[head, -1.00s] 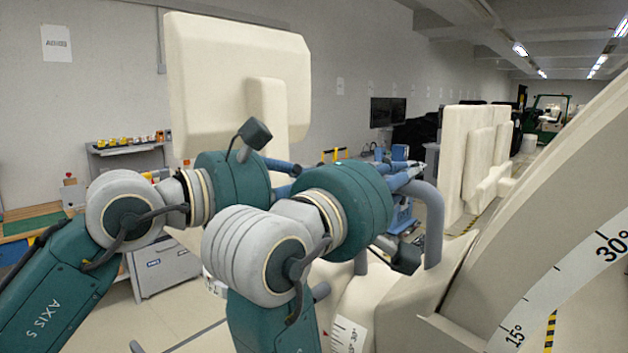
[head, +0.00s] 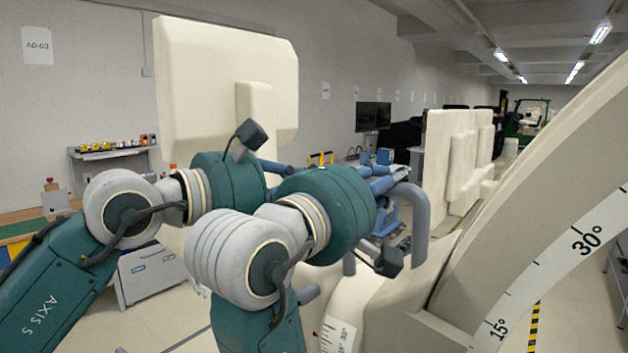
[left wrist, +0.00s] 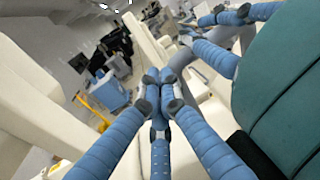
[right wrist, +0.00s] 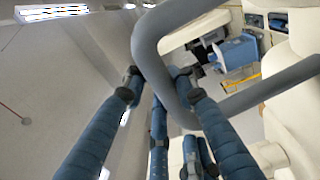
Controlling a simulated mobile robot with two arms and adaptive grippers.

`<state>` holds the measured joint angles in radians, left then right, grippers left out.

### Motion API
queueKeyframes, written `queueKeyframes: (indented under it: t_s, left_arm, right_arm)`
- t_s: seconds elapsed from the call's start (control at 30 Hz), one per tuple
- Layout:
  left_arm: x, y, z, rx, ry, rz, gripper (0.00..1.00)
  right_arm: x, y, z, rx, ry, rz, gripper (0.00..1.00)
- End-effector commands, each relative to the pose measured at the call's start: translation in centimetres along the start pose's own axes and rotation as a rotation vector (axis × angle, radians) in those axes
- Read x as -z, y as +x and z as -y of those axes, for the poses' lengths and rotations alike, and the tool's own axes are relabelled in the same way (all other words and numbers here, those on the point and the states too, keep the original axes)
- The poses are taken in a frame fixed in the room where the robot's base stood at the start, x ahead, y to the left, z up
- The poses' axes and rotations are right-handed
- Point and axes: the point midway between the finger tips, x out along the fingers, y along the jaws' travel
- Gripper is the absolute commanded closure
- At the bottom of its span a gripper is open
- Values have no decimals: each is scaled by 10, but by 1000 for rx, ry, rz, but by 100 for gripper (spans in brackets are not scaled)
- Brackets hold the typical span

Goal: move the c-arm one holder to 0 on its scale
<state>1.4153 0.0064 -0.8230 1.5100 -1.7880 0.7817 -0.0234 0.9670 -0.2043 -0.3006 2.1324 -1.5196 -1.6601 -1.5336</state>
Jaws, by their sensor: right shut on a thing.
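The cream C-arm arc (head: 500,235) stands at the right of the head view, with a scale strip (head: 550,262) showing 15° and 30°. A smaller scale (head: 338,336) shows low on a cream part at bottom centre; its pointer reading cannot be made out. A bent grey handle (head: 424,225) rises beside the arc. My right gripper (head: 396,182) is shut on this handle; the right wrist view shows the bar (right wrist: 160,65) between its blue fingers. My left gripper (left wrist: 161,88) has its fingertips together, with nothing seen between them.
A large cream panel (head: 225,85) stands behind my arms. More cream panels (head: 460,165) stand at centre right. A grey cabinet (head: 158,272), a shelf with small coloured items (head: 112,150) and a monitor (head: 373,116) are further back. Floor shows at lower left.

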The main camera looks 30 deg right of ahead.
Motion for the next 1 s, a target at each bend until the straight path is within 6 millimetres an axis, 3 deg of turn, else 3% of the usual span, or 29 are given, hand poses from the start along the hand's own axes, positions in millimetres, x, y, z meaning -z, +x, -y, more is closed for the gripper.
queueKeyframes:
  t_s: [0.03,0.07,0.17,0.57,1.0]
  left_arm:
    - [-10,2,-1,-7,5,26,100]
    - [-11,2,-1,-7,6,26,100]
    - [-11,2,-1,-6,6,26,100]
    - [-3,3,0,-3,3,11,100]
    - [-1,3,0,-2,1,7,100]
  right_arm:
    - [3,-6,-3,-6,3,-14,100]
    - [3,-6,-4,-7,3,-14,72]
    - [3,-5,-4,-8,4,-13,54]
    - [2,-8,-4,-9,2,-10,54]
    - [2,-64,-4,-11,2,-13,54]
